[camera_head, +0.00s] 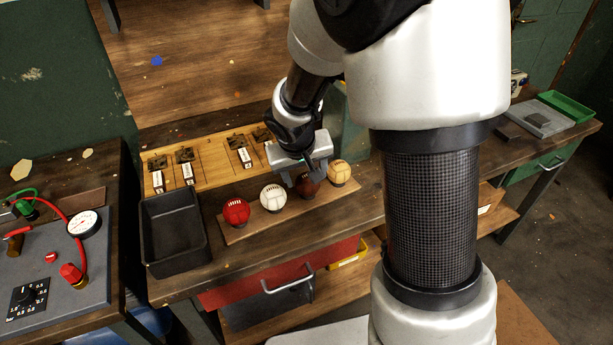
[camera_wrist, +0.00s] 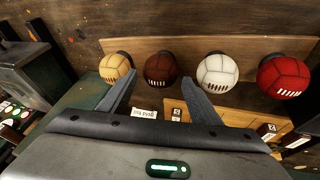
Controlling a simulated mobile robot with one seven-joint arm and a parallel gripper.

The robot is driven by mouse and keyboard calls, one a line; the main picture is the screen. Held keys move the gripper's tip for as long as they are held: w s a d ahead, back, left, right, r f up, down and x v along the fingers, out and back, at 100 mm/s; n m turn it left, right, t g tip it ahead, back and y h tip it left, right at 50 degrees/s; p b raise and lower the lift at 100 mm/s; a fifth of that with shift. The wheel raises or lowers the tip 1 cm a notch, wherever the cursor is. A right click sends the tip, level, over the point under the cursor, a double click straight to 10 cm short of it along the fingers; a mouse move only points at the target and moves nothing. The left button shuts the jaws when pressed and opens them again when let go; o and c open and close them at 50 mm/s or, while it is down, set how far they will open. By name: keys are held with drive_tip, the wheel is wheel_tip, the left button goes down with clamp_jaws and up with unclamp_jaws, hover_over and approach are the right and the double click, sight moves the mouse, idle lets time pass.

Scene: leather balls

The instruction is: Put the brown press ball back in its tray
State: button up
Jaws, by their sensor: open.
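The brown ball (camera_head: 307,188) sits third from the left in a row on a low wooden board (camera_head: 237,235). In the wrist view the brown ball (camera_wrist: 160,67) shows just beyond and between my fingertips. My gripper (camera_head: 303,176) is open and empty, over the row at the brown ball, and partly covers it in the head view. My two fingers also show in the wrist view (camera_wrist: 158,80), apart from each other. A shallow wooden tray (camera_head: 205,163) with dark pieces and white number cards lies behind the row. A black open bin (camera_head: 174,262) stands left of the row, empty.
A red ball (camera_head: 236,212), a white ball (camera_head: 273,197) and a tan ball (camera_head: 339,172) share the board, close beside the brown one. A gauge panel (camera_head: 60,262) with red hoses stands at left. A green tray (camera_head: 567,106) lies far right.

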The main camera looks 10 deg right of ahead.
drive_tip(key=s+d+r+p, duration=0.1)
drive_tip(key=s+r, duration=0.5)
drive_tip(key=r, duration=0.2)
drive_tip(key=s+d+r, duration=0.1)
drive_tip(key=s+r, duration=0.5)
drive_tip(key=r, duration=0.2)
drive_tip(key=s+a+r+t+y, duration=0.15)
drive_tip(key=s+r, duration=0.25)
drive_tip(key=s, duration=0.7)
wheel_tip(320, 180, up, 8)
drive_tip(key=p, duration=0.8)
drive_tip(key=shift+d+r+y, duration=0.2)
drive_tip(key=shift+r+y, duration=0.05)
drive_tip(key=shift+y, duration=0.1)
drive_tip(key=shift+s+g, duration=0.1)
drive_tip(key=shift+g, duration=0.15)
